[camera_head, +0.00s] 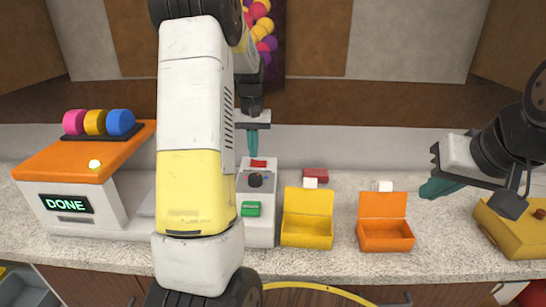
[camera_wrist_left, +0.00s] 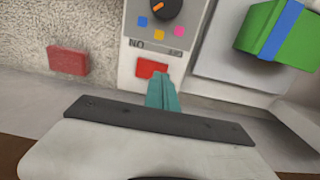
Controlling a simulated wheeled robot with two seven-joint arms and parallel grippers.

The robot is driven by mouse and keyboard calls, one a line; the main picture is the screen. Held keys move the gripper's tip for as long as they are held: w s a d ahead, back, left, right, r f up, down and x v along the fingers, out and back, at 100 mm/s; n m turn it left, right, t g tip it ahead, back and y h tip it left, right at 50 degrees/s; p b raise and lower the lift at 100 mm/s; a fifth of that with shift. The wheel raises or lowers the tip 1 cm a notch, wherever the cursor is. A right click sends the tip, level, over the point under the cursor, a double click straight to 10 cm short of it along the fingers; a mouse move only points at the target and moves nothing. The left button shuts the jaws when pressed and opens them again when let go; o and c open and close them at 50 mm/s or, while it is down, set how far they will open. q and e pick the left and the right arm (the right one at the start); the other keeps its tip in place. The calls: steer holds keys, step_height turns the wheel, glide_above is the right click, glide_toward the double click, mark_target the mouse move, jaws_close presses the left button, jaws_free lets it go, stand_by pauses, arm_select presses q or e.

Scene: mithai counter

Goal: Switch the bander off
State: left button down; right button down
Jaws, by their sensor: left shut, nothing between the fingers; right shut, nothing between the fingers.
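The bander (camera_head: 65,190) is a white machine with an orange top at the left, its small screen reading DONE in green. Its grey control panel (camera_head: 242,183), partly behind my left arm, bears a dark knob, a green button (camera_head: 250,209) and a red switch (camera_head: 258,163) at the far end. In the left wrist view the red switch (camera_wrist_left: 151,68) has upside-down lettering beside it. My left gripper (camera_head: 253,147) is shut and empty, its teal tips (camera_wrist_left: 162,92) at the switch; contact cannot be told. My right gripper (camera_head: 437,188) is shut and empty over the counter's right side.
A yellow box (camera_head: 307,230) and an orange box (camera_head: 385,238) stand open right of the panel. A green box with a blue band (camera_wrist_left: 268,38) sits on a grey plate. A red block (camera_wrist_left: 68,60) lies beside the panel. A yellow case (camera_head: 510,232) is at far right.

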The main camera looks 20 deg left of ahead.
mark_target(254, 162)
arm_select(q)
steer(key=shift+f, duration=0.95)
stand_by(0.5)
steer(key=shift+r, duration=3.5)
steer(key=shift+r, duration=0.1)
steer(key=s+d+r+m+t+h, duration=0.1)
steer(key=s+d+r+t, duration=0.1)
steer(key=s+d+r, duration=0.3)
steer(key=s+d+r+m+t, duration=0.1)
steer(key=s+d+r, duration=0.2)
steer(key=s, duration=0.4)
steer(key=s+d+m+t+h, duration=0.1)
steer(key=s+d+t, duration=0.2)
steer(key=s, duration=1)
steer(key=shift+s+d+f, duration=0.2)
steer(key=shift+s+d, duration=0.15)
steer(key=shift+d, duration=1.2)
